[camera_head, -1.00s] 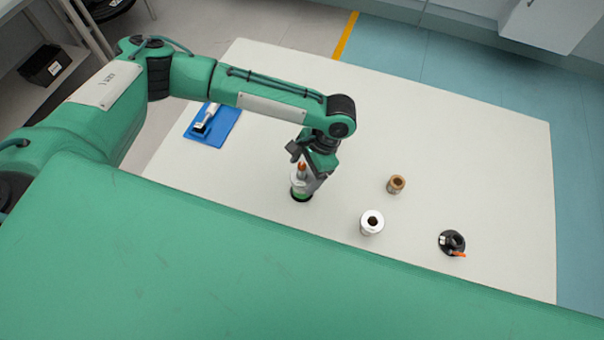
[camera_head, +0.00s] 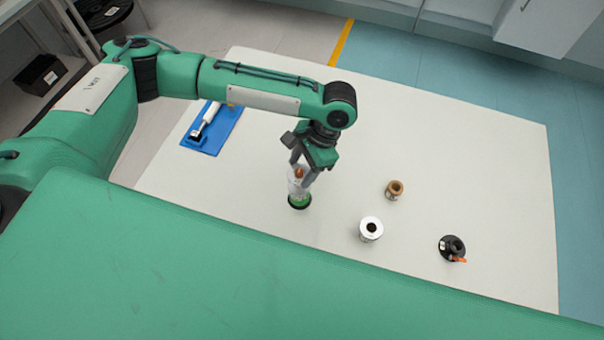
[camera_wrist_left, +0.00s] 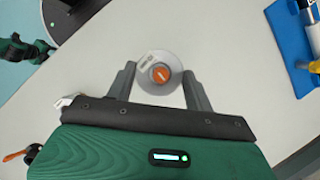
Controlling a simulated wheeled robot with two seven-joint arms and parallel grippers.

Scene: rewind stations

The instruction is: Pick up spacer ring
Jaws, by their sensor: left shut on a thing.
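A pale ring (camera_head: 295,186), which I take to be the spacer ring, sits around an upright post with an orange-brown top (camera_head: 299,173). Green shows below it, above a black foot (camera_head: 299,205) on the table. My left gripper (camera_head: 302,179) points down from above, its fingers shut on the ring. In the left wrist view the ring (camera_wrist_left: 147,87) lies between the fingers of the left gripper (camera_wrist_left: 160,82), with the orange top (camera_wrist_left: 161,73) in its middle. The fingers partly hide the ring in the head view.
On the white table (camera_head: 470,150), a silver roll (camera_head: 371,229), a brown core (camera_head: 394,190) and a black stand (camera_head: 452,248) with an orange tab stand to the right. A blue mat (camera_head: 228,132) with a white-and-black tool lies behind left. The table's far right is clear.

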